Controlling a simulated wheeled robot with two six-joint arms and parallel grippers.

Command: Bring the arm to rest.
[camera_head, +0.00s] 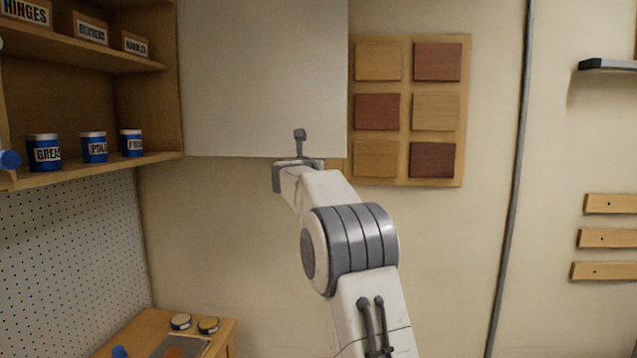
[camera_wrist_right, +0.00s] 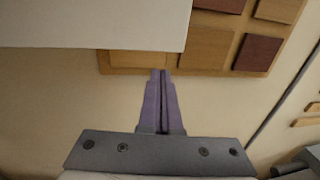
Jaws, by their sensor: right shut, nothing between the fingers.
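My right arm (camera_head: 350,240) rises from the bottom of the head view, reaching forward and up. Its right gripper (camera_head: 297,165) is in front of the lower edge of a plain white panel (camera_head: 263,75), which looks like an open cabinet door. In the wrist view the right gripper (camera_wrist_right: 162,74) is shut, its fingers together with nothing between them. The fingertips appear just below the white panel's edge (camera_wrist_right: 95,25); I cannot tell the exact gap in depth. My left gripper is not in view.
An open wooden cabinet (camera_head: 90,57) at left holds labelled boxes and blue cans (camera_head: 95,147). A sample board (camera_head: 410,110) hangs on the wall right of the panel. A bench (camera_head: 222,340) with small tins is at lower left.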

